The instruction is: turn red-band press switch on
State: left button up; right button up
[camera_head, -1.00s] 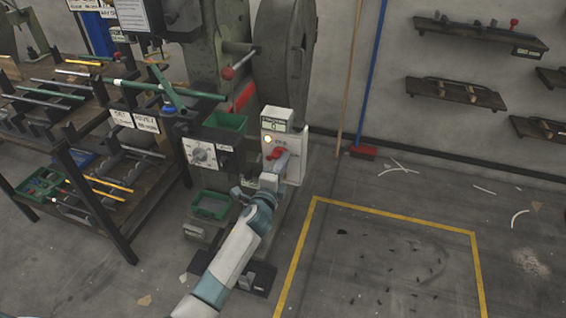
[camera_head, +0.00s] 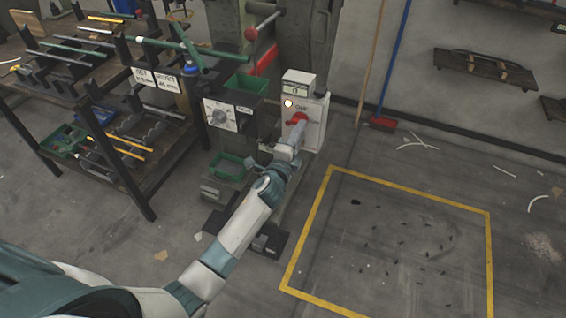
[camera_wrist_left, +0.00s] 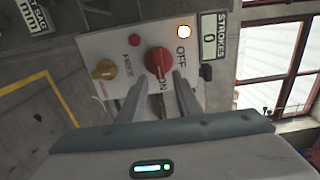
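The press's switch box (camera_head: 313,125) is a pale panel with a red rotary switch (camera_head: 299,117). My left gripper (camera_head: 297,132) is right in front of the switch. In the left wrist view my left gripper's (camera_wrist_left: 160,80) two fingers are apart, with tips just by the lower part of the knob; I cannot tell whether they touch it. A red band (camera_head: 265,62) shows on the press behind. My right gripper is out of view.
A lit round lamp (camera_wrist_left: 184,31) and a STROKES counter reading 0 (camera_wrist_left: 209,37) are beside the switch. A yellow knob (camera_wrist_left: 104,69) is also on the panel. Marked floor (camera_head: 400,240) at right is open.

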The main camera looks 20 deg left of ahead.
pick_arm(q)
jog(key=s, duration=1.4)
jog(key=shift+s+a, duration=0.25)
jog(key=shift+s, duration=0.1)
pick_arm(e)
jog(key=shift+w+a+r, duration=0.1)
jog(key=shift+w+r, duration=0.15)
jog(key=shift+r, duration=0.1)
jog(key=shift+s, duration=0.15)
